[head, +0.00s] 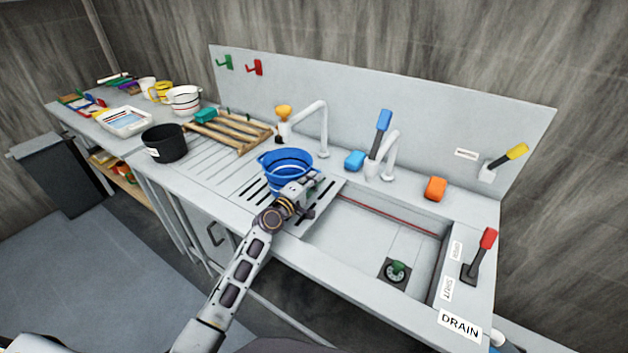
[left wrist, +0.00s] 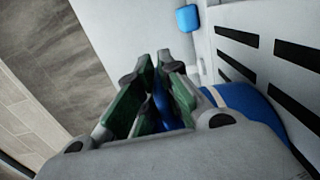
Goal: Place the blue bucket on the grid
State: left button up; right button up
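The blue bucket (head: 286,160) is upright at the left end of the sink, over the dark-slotted grid (head: 309,221). I cannot tell whether its base touches the grid. My left gripper (head: 304,193) is at the bucket's front right side and hides part of it. In the left wrist view, the green-padded fingers (left wrist: 157,92) close around a thin blue part of the bucket, and the bucket's blue side (left wrist: 250,105) shows beside them. The grid's slots (left wrist: 239,69) show at the right there. My right gripper is in neither view.
The open sink basin (head: 375,245) lies right of the grid, with a drain plug (head: 396,271). Taps (head: 318,125) and a blue sponge (head: 354,160) stand behind. A black pot (head: 165,143) and a wooden rack (head: 228,132) are to the left.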

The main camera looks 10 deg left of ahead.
pick_arm(q)
jog(key=shift+o, duration=0.6)
jog(key=shift+r, duration=0.15)
jog(key=shift+s+a, duration=0.1)
jog(key=shift+s, duration=0.05)
jog(key=shift+s+a, duration=0.25)
jog(key=shift+s, duration=0.35)
jog(key=v, duration=1)
jog(key=shift+s+b, duration=0.15)
jog(key=shift+b, duration=0.3)
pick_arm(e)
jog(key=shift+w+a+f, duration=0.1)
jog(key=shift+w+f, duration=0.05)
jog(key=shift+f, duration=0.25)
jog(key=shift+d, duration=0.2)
